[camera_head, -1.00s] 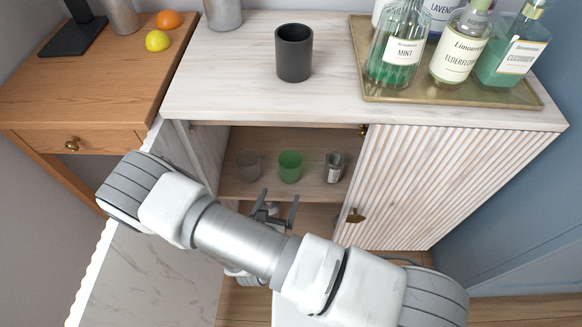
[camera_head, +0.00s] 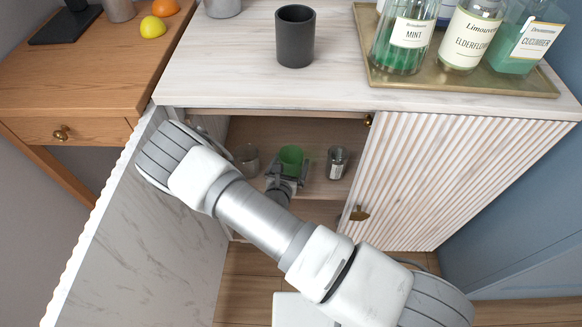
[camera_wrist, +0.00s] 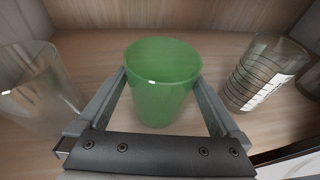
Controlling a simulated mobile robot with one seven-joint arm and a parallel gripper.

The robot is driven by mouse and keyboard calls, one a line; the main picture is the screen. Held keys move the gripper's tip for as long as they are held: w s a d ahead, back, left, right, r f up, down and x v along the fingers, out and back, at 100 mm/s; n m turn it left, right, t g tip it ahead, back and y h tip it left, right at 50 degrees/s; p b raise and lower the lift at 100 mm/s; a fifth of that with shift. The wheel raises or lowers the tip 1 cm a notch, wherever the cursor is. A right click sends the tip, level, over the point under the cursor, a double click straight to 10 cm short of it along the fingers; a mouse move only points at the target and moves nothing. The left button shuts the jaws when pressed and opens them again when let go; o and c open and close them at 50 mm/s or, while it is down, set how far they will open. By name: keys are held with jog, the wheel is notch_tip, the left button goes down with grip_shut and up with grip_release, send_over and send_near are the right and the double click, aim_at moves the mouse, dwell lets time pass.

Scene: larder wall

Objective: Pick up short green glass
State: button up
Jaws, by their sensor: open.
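The short green glass (camera_head: 291,155) stands upright on the shelf inside the open cabinet. In the wrist view the green glass (camera_wrist: 162,82) is at the centre, between the two fingers. My gripper (camera_head: 287,172) reaches into the cabinet at the glass. In the wrist view my gripper (camera_wrist: 160,92) is open, with one finger on each side of the glass. A small gap seems to show at the sides, but I cannot tell whether either finger touches. The lower front of the glass is partly hidden by my gripper in the head view.
A clear glass (camera_wrist: 36,88) stands left of the green one, and a glass with a label and dark lines (camera_wrist: 262,72) stands right. The open door (camera_head: 130,225) is at left; the closed ribbed door (camera_head: 450,175) is at right. The cabinet top (camera_head: 220,75) is above.

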jog(key=shift+w, duration=0.3)
jog(key=c, duration=1.4)
